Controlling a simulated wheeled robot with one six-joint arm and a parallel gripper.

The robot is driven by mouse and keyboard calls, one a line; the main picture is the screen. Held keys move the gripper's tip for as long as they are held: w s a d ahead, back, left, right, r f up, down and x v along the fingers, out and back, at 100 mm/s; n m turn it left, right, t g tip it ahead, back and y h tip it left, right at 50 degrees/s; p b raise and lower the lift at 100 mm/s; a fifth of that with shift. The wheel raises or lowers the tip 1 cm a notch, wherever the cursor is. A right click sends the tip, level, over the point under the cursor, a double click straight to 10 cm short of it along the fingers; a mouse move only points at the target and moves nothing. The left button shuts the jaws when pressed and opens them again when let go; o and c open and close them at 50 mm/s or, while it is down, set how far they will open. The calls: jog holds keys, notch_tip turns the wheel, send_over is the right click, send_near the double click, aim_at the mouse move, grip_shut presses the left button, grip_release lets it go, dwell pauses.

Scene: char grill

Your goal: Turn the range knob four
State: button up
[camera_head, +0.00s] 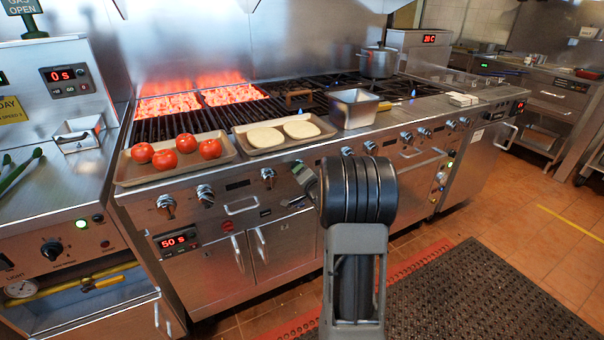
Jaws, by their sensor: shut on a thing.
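The range (290,225) is a long steel unit with a row of knobs along its front panel. Three knobs show clearly left of my arm: the first (166,206), the second (205,196) and the third (268,178). My gripper (304,178) is at the front panel at the fourth knob's place, just right of the third knob. It is shut on range knob four, which is mostly hidden by the gripper and my dark wrist. The knob's turn angle cannot be seen. More knobs, such as one at the right (406,137), continue along the panel.
A steel pan (353,109) and a pot (378,62) stand further right. A dark floor mat (470,300) lies in front.

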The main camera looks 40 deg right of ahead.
jog(key=shift+r, duration=0.1)
jog(key=o, duration=0.9)
jog(key=p+v, duration=0.1)
jog(key=v, duration=1.2)
jog(key=shift+s, duration=0.4)
